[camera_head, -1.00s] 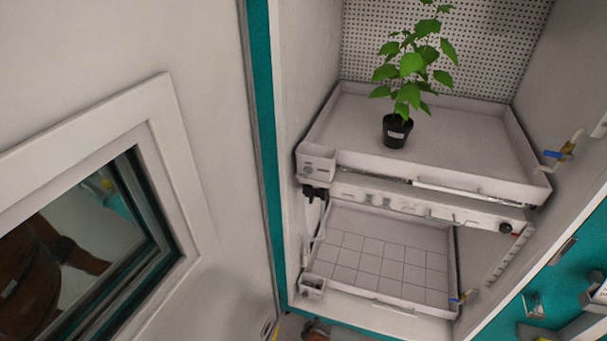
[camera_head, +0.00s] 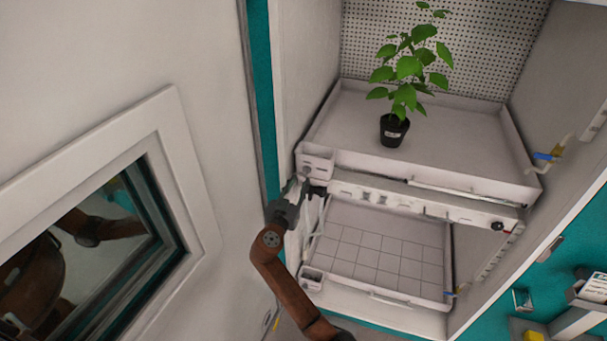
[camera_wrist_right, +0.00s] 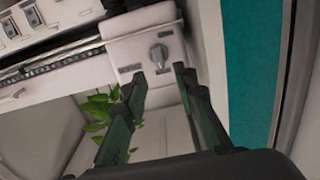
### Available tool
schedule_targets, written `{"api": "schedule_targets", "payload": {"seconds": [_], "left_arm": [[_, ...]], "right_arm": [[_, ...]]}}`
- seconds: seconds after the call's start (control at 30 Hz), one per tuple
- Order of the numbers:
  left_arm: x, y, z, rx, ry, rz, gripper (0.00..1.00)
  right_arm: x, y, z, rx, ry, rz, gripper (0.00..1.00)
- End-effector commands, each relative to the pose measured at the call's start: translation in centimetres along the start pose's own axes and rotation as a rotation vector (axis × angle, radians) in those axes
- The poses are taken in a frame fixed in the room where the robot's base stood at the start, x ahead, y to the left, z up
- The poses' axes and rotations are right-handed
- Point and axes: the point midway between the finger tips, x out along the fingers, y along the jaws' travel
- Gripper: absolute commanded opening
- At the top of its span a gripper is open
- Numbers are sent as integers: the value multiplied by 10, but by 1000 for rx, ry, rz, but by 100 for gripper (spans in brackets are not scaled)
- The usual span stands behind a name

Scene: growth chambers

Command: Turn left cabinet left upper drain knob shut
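The upper drain knob is a small grey knob (camera_wrist_right: 158,55) on the white drain box at the front left corner of the upper tray. In the head view the drain box (camera_head: 316,161) shows, with the knob small on its lower front. My right gripper (camera_head: 301,188) is just in front of and below this box. In the wrist view its two dark fingers (camera_wrist_right: 160,73) are spread apart, pointing at the knob, which appears between and beyond their tips. Nothing is between the fingers, and they do not appear to touch the knob. My left gripper is out of view.
The upper tray (camera_head: 460,165) holds a potted plant (camera_head: 394,128). A lower tray (camera_head: 385,258) with a grid floor has its own corner box (camera_head: 311,277). A valve with a blue handle (camera_head: 546,156) is at the right. The open door (camera_head: 205,60) stands close on the left.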

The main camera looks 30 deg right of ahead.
Motion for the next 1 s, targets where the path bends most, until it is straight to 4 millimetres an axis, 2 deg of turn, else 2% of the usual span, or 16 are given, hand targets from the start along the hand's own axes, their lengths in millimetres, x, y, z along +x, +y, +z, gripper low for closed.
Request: {"api": "schedule_targets", "payload": {"seconds": [0.1,0.3,0.67,1.0], "left_arm": [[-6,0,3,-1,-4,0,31],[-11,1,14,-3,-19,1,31],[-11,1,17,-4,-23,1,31],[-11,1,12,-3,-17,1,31]], "right_arm": [[20,0,-2,-3,1,1,26],[42,-1,0,-2,-1,-2,26],[49,0,1,-1,-2,-2,26],[48,-1,1,-1,-2,-2,4]]}}
